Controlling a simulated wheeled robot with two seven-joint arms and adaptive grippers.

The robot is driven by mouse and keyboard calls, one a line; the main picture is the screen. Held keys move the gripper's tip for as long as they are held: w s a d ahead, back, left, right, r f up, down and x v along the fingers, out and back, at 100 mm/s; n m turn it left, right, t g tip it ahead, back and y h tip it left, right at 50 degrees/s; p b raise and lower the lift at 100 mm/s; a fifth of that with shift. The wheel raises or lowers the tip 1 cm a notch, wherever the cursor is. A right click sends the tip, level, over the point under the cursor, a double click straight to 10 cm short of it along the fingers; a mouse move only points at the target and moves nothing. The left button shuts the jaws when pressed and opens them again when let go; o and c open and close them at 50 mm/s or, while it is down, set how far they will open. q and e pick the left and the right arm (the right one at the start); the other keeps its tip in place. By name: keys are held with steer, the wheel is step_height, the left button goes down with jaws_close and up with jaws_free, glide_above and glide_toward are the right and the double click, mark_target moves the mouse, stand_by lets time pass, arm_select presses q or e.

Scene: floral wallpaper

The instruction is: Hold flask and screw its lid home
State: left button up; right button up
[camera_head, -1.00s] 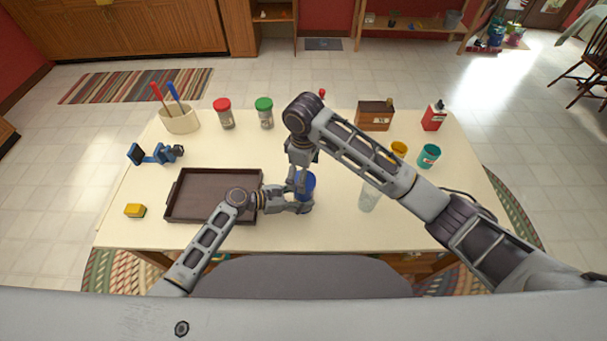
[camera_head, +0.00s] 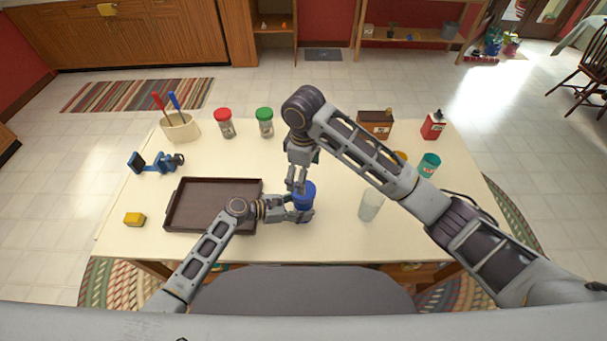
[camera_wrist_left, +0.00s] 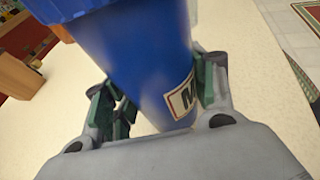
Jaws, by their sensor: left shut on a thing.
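The blue flask (camera_head: 304,204) stands upright near the table's front middle. My left gripper (camera_head: 296,210) is shut around its side from the left. In the left wrist view the flask (camera_wrist_left: 143,62) sits between the green-padded fingers (camera_wrist_left: 160,105), with part of a white label showing. A blue ribbed rim, which looks like the lid (camera_wrist_left: 62,8), shows at the top left there. My right gripper (camera_head: 298,184) points down at the flask's top from above. Its fingertips are too small and overlapped to show whether they are open or grip the lid.
A dark tray (camera_head: 214,228) lies left of the flask. A clear glass (camera_head: 371,206) stands to the right, near my right arm. Red-lidded (camera_head: 225,124) and green-lidded (camera_head: 265,123) jars stand behind.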

arm_select(q)
steer(key=o, duration=1.1)
steer(key=shift+a, duration=0.1)
steer(key=shift+v, duration=5.9)
steer(key=shift+s, duration=0.1)
